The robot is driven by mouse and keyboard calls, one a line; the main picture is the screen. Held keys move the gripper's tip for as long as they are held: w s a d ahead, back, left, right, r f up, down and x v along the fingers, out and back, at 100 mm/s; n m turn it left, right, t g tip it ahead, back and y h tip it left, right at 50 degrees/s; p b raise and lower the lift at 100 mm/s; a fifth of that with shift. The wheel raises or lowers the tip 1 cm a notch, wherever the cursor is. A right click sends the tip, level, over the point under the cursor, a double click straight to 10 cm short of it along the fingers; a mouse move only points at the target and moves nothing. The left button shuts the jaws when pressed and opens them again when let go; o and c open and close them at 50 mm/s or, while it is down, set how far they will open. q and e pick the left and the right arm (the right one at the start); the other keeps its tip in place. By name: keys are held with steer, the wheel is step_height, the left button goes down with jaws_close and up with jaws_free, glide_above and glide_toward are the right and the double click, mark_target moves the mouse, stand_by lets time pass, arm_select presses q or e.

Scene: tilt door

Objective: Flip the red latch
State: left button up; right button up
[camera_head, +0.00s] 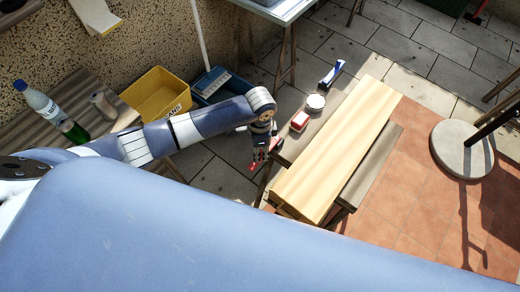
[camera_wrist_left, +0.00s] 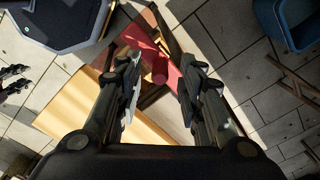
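The red latch shows in the left wrist view as a red plate with a short red cylinder (camera_wrist_left: 160,70), between and just beyond my left gripper's fingers. My left gripper (camera_wrist_left: 162,85) is open, with one finger on each side of the red piece; I cannot tell whether either touches it. In the head view my left gripper (camera_head: 262,143) points down at the near left end of the bench, and a small red part (camera_head: 252,167) shows beside it. The gripper hides most of the latch there. A dark two-pronged shape at the wrist view's left edge may be my right gripper.
A pale wooden plank (camera_head: 340,150) lies along the bench. A red and white box (camera_head: 299,121), a white round tin (camera_head: 316,102) and a blue and white box (camera_head: 332,73) stand beside it. A yellow crate (camera_head: 158,94) and blue crate (camera_head: 213,84) are at left.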

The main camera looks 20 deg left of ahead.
arm_select(q)
steer(key=shift+f, duration=1.05)
jaws_close()
steer(key=shift+w+d, duration=0.1)
